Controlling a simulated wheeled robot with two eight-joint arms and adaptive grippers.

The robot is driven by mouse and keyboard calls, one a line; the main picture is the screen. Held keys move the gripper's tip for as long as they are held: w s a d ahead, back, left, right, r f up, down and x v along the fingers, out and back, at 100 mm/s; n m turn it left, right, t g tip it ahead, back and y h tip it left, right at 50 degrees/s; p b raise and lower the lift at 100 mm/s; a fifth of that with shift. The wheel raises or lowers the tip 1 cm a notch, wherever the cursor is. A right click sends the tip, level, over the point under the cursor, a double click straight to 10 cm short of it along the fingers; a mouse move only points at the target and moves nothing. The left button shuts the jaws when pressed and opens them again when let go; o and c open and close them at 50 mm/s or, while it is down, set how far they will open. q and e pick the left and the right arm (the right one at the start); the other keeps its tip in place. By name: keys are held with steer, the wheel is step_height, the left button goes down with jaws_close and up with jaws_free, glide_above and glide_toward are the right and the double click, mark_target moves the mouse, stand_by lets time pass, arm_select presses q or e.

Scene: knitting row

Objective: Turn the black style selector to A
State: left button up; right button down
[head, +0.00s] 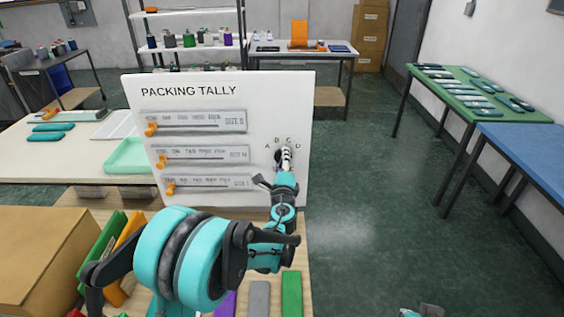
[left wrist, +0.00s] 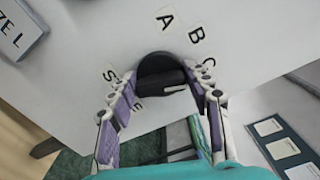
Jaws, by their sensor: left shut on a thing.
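The black style selector (left wrist: 158,68) is a round knob on the white board, with a raised bar across its face. The letter A (left wrist: 165,17) is above it in the left wrist view. B (left wrist: 197,35) and C (left wrist: 208,62) follow to the right. In the head view the knob is mostly hidden behind my left gripper (head: 286,157). My left gripper has its fingers on either side of the selector and is shut on it. Which letter the bar points at I cannot tell.
The white board (head: 225,78) reads PACKING TALLY and carries several sliders with orange knobs (head: 151,130). A cardboard box (head: 35,245) stands at lower left. Coloured slabs (head: 291,294) lie below the board. A green table (head: 450,73) is at right; the floor between is clear.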

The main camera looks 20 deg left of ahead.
arm_select(q)
steer(key=shift+n, duration=0.3)
steer(key=n+b, duration=0.1)
steer(key=n, duration=0.5)
steer(key=shift+f, duration=0.1)
steer(key=n, duration=0.4)
steer(key=shift+n, duration=1.8)
steer(key=shift+b, duration=0.3)
steer(key=o, duration=1.1)
steer(key=shift+f, duration=0.1)
steer(key=shift+o, duration=0.2)
steer(key=shift+d, duration=0.1)
